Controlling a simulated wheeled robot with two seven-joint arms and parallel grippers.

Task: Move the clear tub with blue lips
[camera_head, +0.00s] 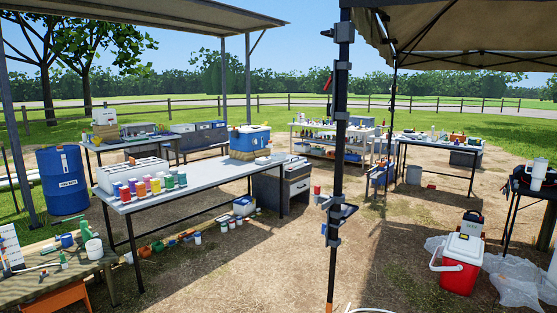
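Neither of my grippers shows in the head view. I cannot pick out the clear tub with blue lips for certain at this distance. A small whitish box with blue on it (243,205) sits on the ground by the long table and may be it. A larger blue and white container (250,139) stands at the far end of the long grey table (205,184), and its material is too small to tell.
A dark pole (338,110) with clamps stands upright in the middle. Several coloured jars (150,187) line the grey table's near end. A blue drum (63,181) stands at left. A red cooler (461,264) sits at right. Bare dirt lies open between.

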